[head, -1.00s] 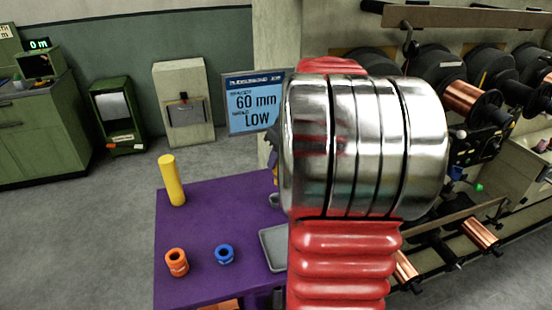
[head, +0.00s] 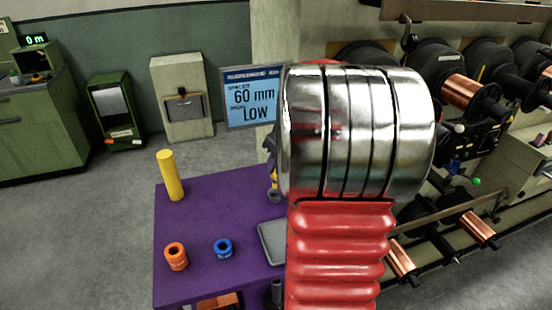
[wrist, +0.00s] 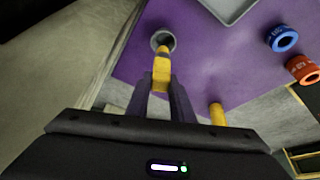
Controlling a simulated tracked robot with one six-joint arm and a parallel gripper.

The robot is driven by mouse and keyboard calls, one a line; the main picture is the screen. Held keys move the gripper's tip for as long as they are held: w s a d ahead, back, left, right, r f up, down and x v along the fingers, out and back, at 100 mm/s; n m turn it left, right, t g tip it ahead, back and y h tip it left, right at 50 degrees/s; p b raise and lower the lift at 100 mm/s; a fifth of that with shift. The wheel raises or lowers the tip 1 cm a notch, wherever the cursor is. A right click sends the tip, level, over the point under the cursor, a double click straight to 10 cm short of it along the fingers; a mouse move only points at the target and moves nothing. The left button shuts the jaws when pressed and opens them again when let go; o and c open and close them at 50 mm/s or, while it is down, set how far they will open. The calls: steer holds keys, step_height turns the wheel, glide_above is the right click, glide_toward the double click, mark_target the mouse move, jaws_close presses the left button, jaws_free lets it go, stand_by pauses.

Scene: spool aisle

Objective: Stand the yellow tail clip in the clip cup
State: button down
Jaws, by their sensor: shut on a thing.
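The yellow tail clip (wrist: 161,72) is held between the two dark fingers of my gripper (wrist: 164,98). In the wrist view its far end overlaps the mouth of the round grey clip cup (wrist: 154,40). I cannot tell whether that end is inside the cup or just above it. The cup stands on the purple table (wrist: 215,70). In the head view the cup (head: 274,197) shows beside my red and silver arm, with a bit of yellow just above it. My arm hides most of the gripper there.
A tall yellow cylinder (head: 170,176), an orange ring (head: 176,262) and a blue ring (head: 223,254) stand on the table. A grey tray (head: 264,243) lies near the cup. A sign (head: 252,97) stands behind. Copper spools (head: 470,92) fill the right.

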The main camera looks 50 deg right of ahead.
steer(key=shift+f, duration=1.55)
steer(key=c, duration=1.5)
jaws_free()
steer(key=v, duration=1.3)
steer(key=shift+s+r, duration=0.1)
steer(key=shift+r, duration=0.25)
